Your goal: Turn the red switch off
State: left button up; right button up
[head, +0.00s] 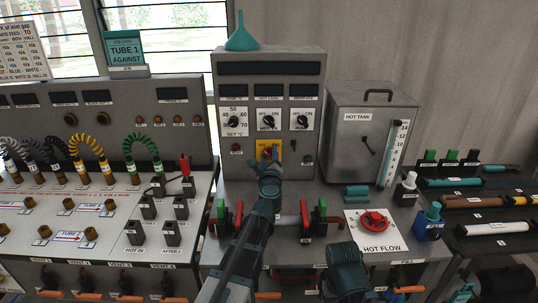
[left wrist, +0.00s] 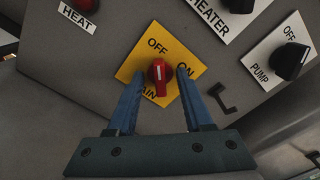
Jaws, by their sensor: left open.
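The red switch (left wrist: 159,77) is a knob with a white mark, on a yellow plate (left wrist: 137,67) lettered OFF, ON and partly hidden MAIN. In the left wrist view its grip runs nearly upright, with the white mark in its upper part, towards the OFF lettering. My left gripper (left wrist: 158,74) is open, with one blue finger on each side of the knob; I cannot tell whether they touch it. In the head view my left gripper (head: 269,160) is in front of the yellow plate (head: 263,145) and hides most of the switch.
The heater knob (head: 268,121) and pump knob (head: 302,121) sit just above. A small dark hook (left wrist: 222,98) is close to the right finger. Below are red and green valve handles (head: 304,215) and a red hot-flow wheel (head: 374,220). A hot tank (head: 350,150) stands right.

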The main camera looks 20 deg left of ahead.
pick_arm(q)
jog(key=shift+v, duration=2)
notch_tip(320, 180, up, 12)
jog(key=p, duration=1.2)
send_over(269, 155)
jog(key=v, duration=0.7)
jog(key=shift+s+d, duration=0.1)
jog(key=shift+s, duration=0.1)
